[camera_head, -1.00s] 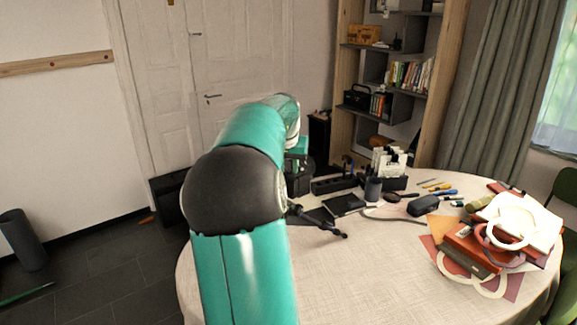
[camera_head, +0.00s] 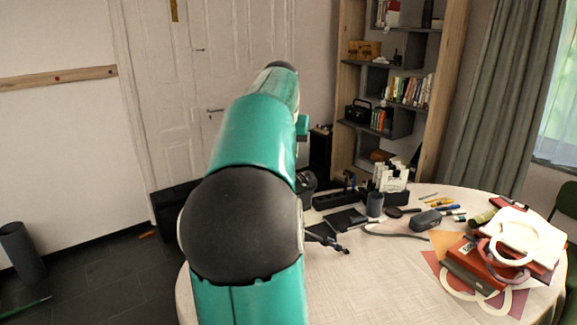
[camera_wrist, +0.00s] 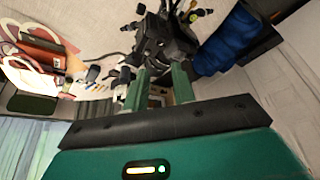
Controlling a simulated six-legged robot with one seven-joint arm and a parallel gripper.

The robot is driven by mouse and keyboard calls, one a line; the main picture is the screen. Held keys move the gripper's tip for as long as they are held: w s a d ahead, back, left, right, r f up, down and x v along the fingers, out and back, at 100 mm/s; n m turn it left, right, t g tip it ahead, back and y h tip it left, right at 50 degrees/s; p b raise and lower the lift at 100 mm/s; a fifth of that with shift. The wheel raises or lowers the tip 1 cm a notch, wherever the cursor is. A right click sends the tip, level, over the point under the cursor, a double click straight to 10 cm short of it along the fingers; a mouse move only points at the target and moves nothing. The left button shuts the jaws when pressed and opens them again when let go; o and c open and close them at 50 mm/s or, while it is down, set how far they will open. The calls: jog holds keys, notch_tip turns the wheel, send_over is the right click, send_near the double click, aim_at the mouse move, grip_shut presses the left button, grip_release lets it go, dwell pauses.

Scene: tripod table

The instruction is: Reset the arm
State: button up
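My teal arm with its black joint fills the middle of the head view, its forearm pointing up and away in front of the door. My gripper is hidden behind the arm in the head view. In the wrist view my gripper (camera_wrist: 160,70) shows two green fingers standing apart, with nothing seen held between them. The wrist view is tilted, with the curtain at lower left and a cluttered tabletop at upper left.
A round table (camera_head: 375,285) with a pale cloth stands ahead. A shelf (camera_head: 405,88) stands behind; a grey bin (camera_head: 22,250) is at left.

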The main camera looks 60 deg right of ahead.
jog(key=shift+v, duration=0.9)
jog(key=shift+f, duration=0.1)
jog(key=w+a+f+n+t+y, duration=0.1)
jog(key=w+a+f+n, duration=0.15)
jog(key=a, duration=0.75)
jog(key=w+a+f+n+t+y, duration=0.1)
jog(key=w+a+n, duration=0.25)
jog(key=a, duration=0.65)
jog(key=w+a+f+n+t+y, duration=0.1)
jog(key=w+a+f+n+t, duration=0.15)
jog(key=a, duration=0.75)
jog(key=s+a+f+n, duration=0.2)
jog(key=a+f, duration=0.1)
jog(key=a, duration=0.4)
jog(key=s+a+f+n+y, duration=0.1)
jog(key=s+a+f+n, duration=0.1)
jog(key=a, duration=0.5)
jog(key=s+a+f+n, duration=0.2)
jog(key=s+a+f, duration=0.1)
jog(key=a, duration=0.5)
jog(key=shift+s+f, duration=0.25)
jog(key=shift+f, duration=0.65)
jog(key=shift+d, duration=0.2)
